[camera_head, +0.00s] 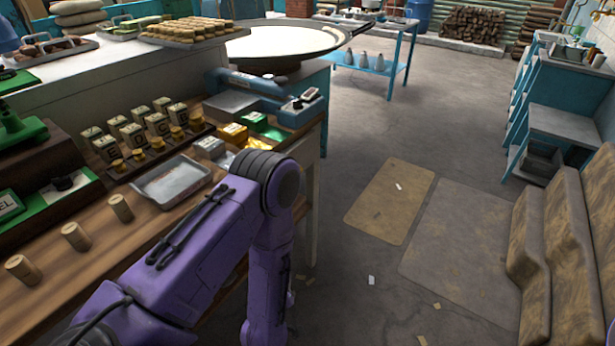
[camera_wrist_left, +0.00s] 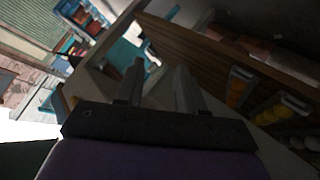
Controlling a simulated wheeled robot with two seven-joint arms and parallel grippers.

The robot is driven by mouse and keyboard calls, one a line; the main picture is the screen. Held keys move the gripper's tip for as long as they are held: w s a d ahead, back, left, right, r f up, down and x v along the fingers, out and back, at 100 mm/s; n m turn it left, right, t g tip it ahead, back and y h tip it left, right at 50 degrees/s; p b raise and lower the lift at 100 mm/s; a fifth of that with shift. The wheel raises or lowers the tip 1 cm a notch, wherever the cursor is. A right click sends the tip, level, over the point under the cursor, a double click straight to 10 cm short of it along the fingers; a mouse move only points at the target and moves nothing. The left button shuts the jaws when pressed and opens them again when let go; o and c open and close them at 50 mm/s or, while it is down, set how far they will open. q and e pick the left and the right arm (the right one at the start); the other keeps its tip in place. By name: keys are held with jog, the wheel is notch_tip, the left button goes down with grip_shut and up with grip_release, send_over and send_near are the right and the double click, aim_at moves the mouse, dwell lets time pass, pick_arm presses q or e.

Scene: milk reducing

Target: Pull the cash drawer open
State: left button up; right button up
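My left arm crosses the wooden counter (camera_head: 60,245) in the head view and bends down past its right edge. Its gripper is out of that view. In the left wrist view my left gripper (camera_wrist_left: 158,82) has two grey fingers standing apart, with nothing visible between them. Beyond the fingers is a dark wooden edge or panel (camera_wrist_left: 215,60). Right of them are pale-edged compartments (camera_wrist_left: 240,88) with orange and yellow items. I cannot tell whether these belong to the cash drawer. No drawer front or handle is clear in either view. My right gripper is not in view.
The counter holds a metal tray (camera_head: 172,182), wooden cylinders (camera_head: 75,236), small labelled blocks (camera_head: 132,134) and a green machine (camera_head: 20,130). A large round pan (camera_head: 285,40) stands behind. Open floor (camera_head: 385,150) lies to the right, with padded seats (camera_head: 565,230) at far right.

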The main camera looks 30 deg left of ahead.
pick_arm(q)
jog(key=w+r+n+t+y+p, duration=0.1)
jog(key=w+r+n+t+y, duration=0.1)
jog(key=w+r+n+y, duration=0.45)
jog(key=w+r+n+t+y+p, duration=0.15)
jog(key=w+r+n, duration=0.3)
jog(key=r, duration=0.55)
jog(key=w+a+r+h+p, duration=0.1)
jog(key=w+a, duration=0.6)
jog(key=shift+n+t+p, duration=0.35)
jog(key=shift+n, duration=0.05)
jog(key=shift+a, duration=0.1)
grip_shut()
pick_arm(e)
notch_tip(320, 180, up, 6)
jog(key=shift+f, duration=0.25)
